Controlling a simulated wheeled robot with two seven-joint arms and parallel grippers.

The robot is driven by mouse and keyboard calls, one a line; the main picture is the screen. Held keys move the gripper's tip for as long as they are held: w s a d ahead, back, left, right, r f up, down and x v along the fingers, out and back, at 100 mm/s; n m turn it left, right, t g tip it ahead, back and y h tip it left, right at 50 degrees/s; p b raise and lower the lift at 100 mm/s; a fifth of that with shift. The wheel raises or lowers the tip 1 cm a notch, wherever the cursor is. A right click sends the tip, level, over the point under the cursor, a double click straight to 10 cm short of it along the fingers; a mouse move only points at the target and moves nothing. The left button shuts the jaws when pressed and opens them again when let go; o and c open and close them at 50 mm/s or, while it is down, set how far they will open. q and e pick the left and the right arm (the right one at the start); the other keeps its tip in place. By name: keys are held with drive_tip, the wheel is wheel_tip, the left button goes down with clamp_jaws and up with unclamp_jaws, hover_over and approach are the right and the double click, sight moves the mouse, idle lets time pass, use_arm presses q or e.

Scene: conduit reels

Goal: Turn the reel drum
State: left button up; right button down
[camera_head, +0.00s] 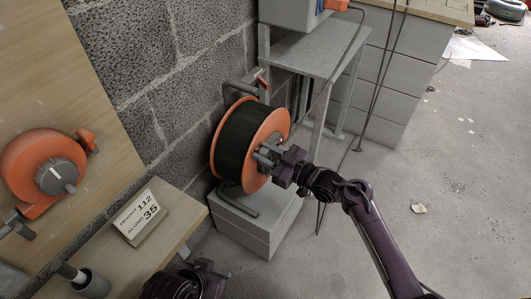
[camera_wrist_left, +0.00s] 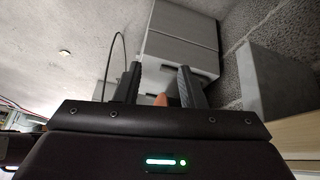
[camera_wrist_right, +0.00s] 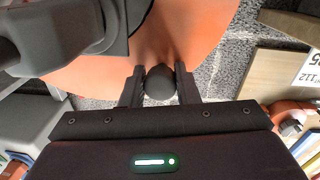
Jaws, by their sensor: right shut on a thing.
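The reel drum (camera_head: 240,138) has orange flanges and is wound with black conduit. It stands on its side axis in a grey bracket against the block wall. My right gripper (camera_head: 266,157) is at the drum's near orange flange. In the right wrist view its fingers are closed on either side of a dark round knob (camera_wrist_right: 160,83) in front of the orange flange (camera_wrist_right: 195,38). My left gripper (camera_wrist_left: 157,72) is open, its fingers apart, with no object held between them. A small orange patch shows beyond its fingers. In the head view only its arm's dark wrist shows, at the bottom edge.
Grey blocks (camera_head: 262,232) stand under the reel. A grey stand (camera_head: 318,55) is behind it with hanging cables (camera_head: 378,85). A wooden bench (camera_head: 170,232) holds a sign reading height 112, along 35 (camera_head: 140,216). Concrete floor on the right is mostly clear.

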sight(249, 171)
drive_tip(key=shift+s+f, duration=0.1)
drive_tip(key=shift+f, duration=0.05)
